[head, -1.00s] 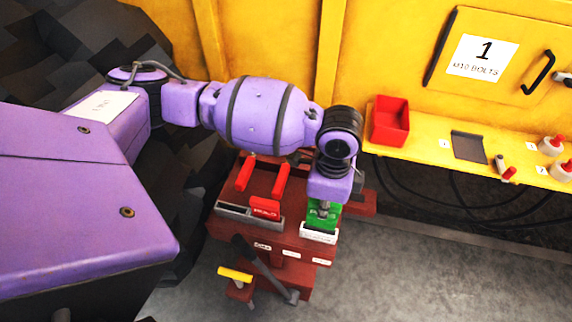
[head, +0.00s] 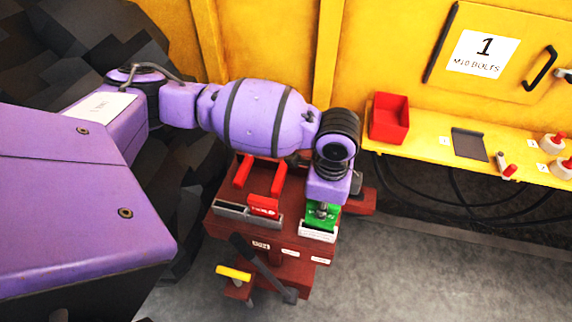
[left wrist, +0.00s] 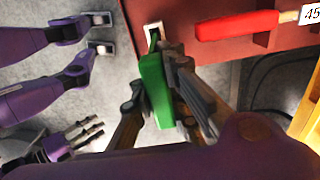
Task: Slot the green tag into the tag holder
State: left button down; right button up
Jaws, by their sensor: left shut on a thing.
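The green tag (head: 323,217) is upright in my left gripper (head: 323,206), which is shut on it, over the right front of the dark red stand (head: 285,235). The white tag holder (head: 318,234) is directly below the tag. The tag's lower edge meets the holder's top in the head view; how deep it sits in the slot is hidden. In the left wrist view the tag (left wrist: 154,88) lies between the fingers (left wrist: 158,105), its far end close to the holder (left wrist: 153,30). A purple hand with grey fingers (left wrist: 84,133), seemingly my right gripper, shows there; its opening is unclear.
A red tag (head: 264,206) stands in a grey holder (head: 240,214) to the left. Two red bars (head: 262,175) rise behind it. A dark lever (head: 262,265) and a yellow handle (head: 233,273) stick out in front. A yellow shelf (head: 430,150) carries a red bin (head: 389,118).

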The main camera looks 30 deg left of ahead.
pick_arm(q)
jog(key=shift+f, duration=1.75)
pick_arm(e)
jog(key=shift+f, duration=0.2)
pick_arm(q)
jog(key=shift+f+b, duration=0.2)
jog(key=shift+b, duration=0.1)
jog(key=shift+f, duration=0.35)
pick_arm(e)
jog(key=shift+w+r, duration=0.2)
jog(key=shift+r, duration=0.05)
pick_arm(q)
jog(key=c, duration=1.6)
grip_release()
jog(key=shift+c, duration=0.2)
notch_tip(320, 180, up, 12)
notch_tip(320, 180, up, 7)
jog(key=p, duration=0.5)
send_over(319, 226)
jog(key=shift+w+a, duration=0.1)
jog(key=shift+w, duration=0.05)
pick_arm(e)
jog(key=w+r+t, duration=0.2)
jog(key=w+r, duration=0.4)
jog(key=r, duration=0.3)
jog(key=shift+w, duration=0.4)
